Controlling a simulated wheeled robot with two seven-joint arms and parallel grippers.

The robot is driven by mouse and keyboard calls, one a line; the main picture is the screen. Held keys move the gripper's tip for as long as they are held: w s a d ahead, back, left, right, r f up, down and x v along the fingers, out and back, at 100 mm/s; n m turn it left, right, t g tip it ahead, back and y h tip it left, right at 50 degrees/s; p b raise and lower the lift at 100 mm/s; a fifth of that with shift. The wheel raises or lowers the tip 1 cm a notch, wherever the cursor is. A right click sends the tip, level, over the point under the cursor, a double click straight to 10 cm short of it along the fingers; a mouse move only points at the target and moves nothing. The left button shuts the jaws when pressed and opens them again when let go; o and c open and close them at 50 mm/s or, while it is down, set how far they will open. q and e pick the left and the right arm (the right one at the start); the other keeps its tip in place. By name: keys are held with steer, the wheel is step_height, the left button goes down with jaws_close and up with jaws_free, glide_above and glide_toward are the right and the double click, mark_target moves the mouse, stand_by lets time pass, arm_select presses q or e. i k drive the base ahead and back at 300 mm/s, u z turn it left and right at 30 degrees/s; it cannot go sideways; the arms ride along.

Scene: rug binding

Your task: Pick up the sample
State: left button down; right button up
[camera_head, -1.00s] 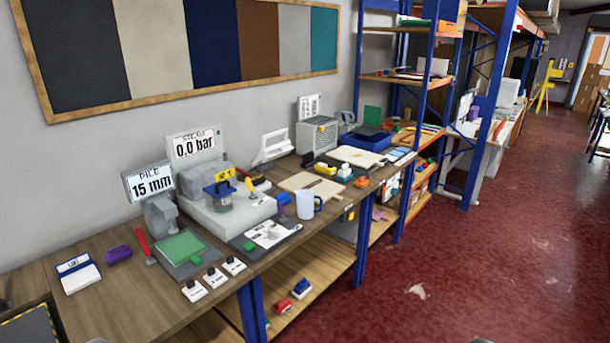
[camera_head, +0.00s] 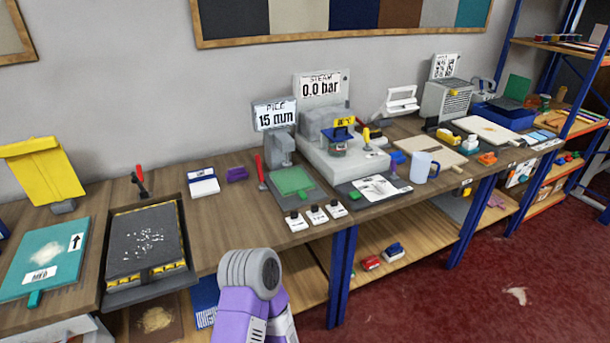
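Which piece is the sample is not marked. Another is a teal board (camera_head: 42,262) with a pale patch, a white label and a tab, flat on the bench at the far left. A purple and grey link of my arm rises at the bottom middle, in front of the bench. Neither of my grippers is in view.
A dark tray (camera_head: 112,298) with white specks stands between the teal board and the bare wooden bench (camera_head: 220,228). White tags (camera_head: 317,215) lie before the gauge. A steam unit (camera_head: 340,160) and a mug (camera_head: 424,167) stand to the right.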

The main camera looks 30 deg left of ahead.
mark_target(291, 181)
steer(key=z, duration=0.35)
steer(key=i, duration=1.1)
steer(key=u, duration=0.95)
